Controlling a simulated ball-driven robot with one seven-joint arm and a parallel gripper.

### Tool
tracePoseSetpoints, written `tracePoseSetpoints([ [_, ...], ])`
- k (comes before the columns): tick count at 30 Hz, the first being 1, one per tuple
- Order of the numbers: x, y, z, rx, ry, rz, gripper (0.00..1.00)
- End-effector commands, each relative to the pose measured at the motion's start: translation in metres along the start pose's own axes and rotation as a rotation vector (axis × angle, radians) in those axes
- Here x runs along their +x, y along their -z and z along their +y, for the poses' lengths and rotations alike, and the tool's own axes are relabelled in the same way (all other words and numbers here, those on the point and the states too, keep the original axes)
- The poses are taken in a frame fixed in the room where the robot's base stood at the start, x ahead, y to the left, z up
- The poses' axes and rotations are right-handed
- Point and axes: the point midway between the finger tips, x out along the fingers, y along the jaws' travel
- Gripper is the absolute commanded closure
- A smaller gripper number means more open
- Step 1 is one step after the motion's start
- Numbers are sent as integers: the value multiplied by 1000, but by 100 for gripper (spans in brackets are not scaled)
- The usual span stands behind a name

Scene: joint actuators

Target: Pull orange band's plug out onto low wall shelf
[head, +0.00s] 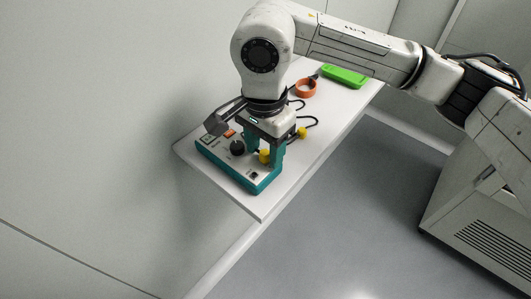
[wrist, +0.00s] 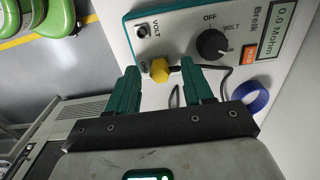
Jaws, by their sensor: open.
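A teal tester box (head: 228,166) with a white face lies on the white wall shelf (head: 262,207). Its face also shows in the wrist view (wrist: 180,32), with a black knob (wrist: 212,45) and a socket marked VOLT (wrist: 143,30). A yellow plug (wrist: 160,70) sits at the panel's edge; it also shows in the head view (head: 264,156). My gripper (wrist: 160,68) is open, with its teal fingers on either side of the yellow plug, apart from it. I cannot make out an orange band on this plug. Another yellow plug end (head: 302,132) lies on the shelf with a black lead.
An orange ring (head: 305,88) and a green block (head: 345,76) lie farther back on the shelf. A blue ring (wrist: 262,98) lies beside the box in the wrist view. Black leads (wrist: 216,68) loop near my fingers. The shelf's front corner is bare.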

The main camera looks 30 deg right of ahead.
Motion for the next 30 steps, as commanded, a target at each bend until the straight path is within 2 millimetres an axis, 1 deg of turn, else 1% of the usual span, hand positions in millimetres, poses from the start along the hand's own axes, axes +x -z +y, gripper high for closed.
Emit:
tracePoseSetpoints([
  [16, 0, 0, 0, 0, 0, 0, 49],
  [30, 0, 0, 0, 0, 0, 0, 94],
])
